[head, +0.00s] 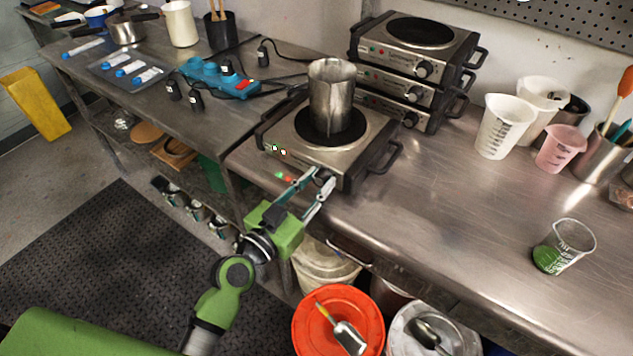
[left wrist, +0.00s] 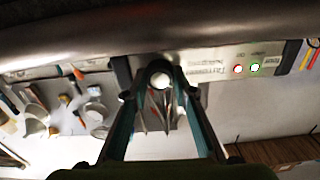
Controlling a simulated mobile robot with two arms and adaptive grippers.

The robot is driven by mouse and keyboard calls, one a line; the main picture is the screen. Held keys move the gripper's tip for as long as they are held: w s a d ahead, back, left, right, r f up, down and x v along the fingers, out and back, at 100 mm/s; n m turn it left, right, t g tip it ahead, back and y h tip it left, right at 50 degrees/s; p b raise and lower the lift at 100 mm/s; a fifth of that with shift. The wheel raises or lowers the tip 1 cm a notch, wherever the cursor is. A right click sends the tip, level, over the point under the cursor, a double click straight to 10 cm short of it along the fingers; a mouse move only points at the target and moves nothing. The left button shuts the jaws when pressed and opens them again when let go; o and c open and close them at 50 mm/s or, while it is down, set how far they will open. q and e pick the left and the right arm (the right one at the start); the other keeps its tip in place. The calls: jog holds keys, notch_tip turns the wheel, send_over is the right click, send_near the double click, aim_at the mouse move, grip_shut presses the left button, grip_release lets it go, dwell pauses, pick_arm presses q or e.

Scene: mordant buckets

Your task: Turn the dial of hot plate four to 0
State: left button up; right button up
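A hot plate (head: 365,150) with a steel pitcher (head: 333,97) on its black plate stands at the table's front edge; I cannot read a number on it. Its dial (head: 322,178) is on the front panel, beside small red and green lights. My left gripper (head: 319,182) reaches the front panel, with its fingertips on both sides of the dial. In the left wrist view the gripper (left wrist: 161,84) closes around the dial (left wrist: 160,75), with no clear gap. The dial's pointer and scale cannot be read. My right gripper is not in view.
Three stacked hot plates (head: 416,72) stand behind. A blue power strip (head: 215,77) with cables lies on the left table. Buckets, one with an orange lid (head: 325,318), stand below the edge.

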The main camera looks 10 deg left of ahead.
pick_arm(q)
jog(key=shift+n, duration=0.4)
jog(key=shift+o, duration=0.2)
jog(key=n+p, duration=0.1)
jog(key=n, duration=0.1)
jog(key=shift+n, duration=0.3)
jog(key=shift+n+p, duration=0.35)
jog(key=shift+n, duration=1.55)
jog(key=o, duration=1.1)
